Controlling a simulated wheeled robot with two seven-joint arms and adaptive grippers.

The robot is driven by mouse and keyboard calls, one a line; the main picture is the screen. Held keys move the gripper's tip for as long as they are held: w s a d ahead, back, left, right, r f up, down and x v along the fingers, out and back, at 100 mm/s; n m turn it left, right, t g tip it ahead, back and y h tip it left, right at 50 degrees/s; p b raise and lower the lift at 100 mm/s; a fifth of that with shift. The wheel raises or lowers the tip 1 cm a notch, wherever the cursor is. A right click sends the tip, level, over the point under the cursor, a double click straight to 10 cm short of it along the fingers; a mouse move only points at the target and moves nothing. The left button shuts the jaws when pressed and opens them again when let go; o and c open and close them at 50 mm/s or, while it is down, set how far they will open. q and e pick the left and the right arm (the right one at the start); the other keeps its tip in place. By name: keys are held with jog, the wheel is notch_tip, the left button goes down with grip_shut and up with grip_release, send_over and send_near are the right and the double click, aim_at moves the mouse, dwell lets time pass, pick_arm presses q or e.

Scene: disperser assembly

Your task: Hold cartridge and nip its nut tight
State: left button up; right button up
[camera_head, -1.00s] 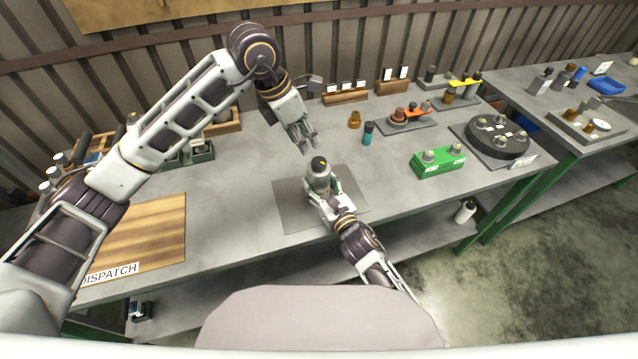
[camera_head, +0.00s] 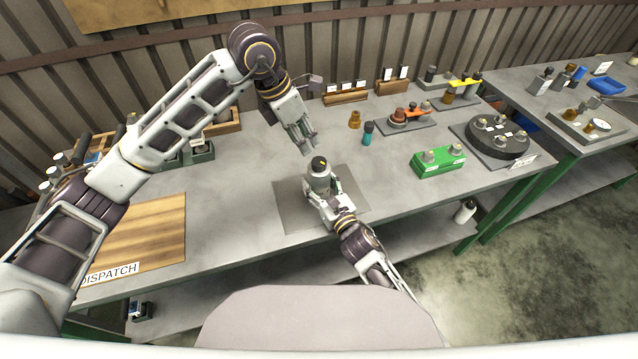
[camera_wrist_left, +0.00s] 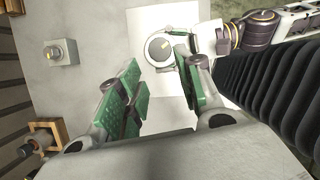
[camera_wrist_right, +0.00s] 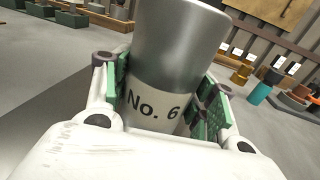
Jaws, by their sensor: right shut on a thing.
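The cartridge (camera_head: 319,180) stands upright over the grey mat, a grey metal cylinder with a dark top bearing a yellow mark. In the right wrist view the cartridge (camera_wrist_right: 165,70) carries the label "No. 6". My right gripper (camera_head: 322,194) is shut around its body, with a green-padded finger (camera_wrist_right: 122,80) on each side. The nut appears to be the dark round cap (camera_head: 319,162) on top; it also shows in the left wrist view (camera_wrist_left: 160,49). My left gripper (camera_head: 308,150) is open and empty, above and behind the cartridge. Its fingers (camera_wrist_left: 155,85) are spread apart, with the cap beyond them.
A grey mat (camera_head: 290,208) lies under the cartridge. A green block (camera_head: 438,162), a teal bottle (camera_head: 368,134) and a dark turntable (camera_head: 497,138) stand to the right. A wooden dispatch board (camera_head: 150,240) lies at left. Bench around the mat is clear.

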aim_at(320, 162)
pick_arm(q)
jog(key=o, duration=0.5)
jog(key=shift+w+d+r+n+g+y, duration=0.25)
jog(key=shift+d+r+n+y, duration=0.35)
jog(key=shift+n, duration=2)
jog(key=shift+w+d+r+n+g+y, duration=0.15)
jog(key=shift+d+r+n+g+y, duration=0.35)
jog(key=shift+n, duration=2.1)
jog(key=shift+w+d+r+n+g+y, duration=0.3)
jog(key=shift+d+n+y, duration=0.45)
jog(key=shift+n, duration=1.85)
jog(key=shift+s, duration=0.1)
jog(key=shift+f, duration=5.95)
jog(key=c, duration=1.1)
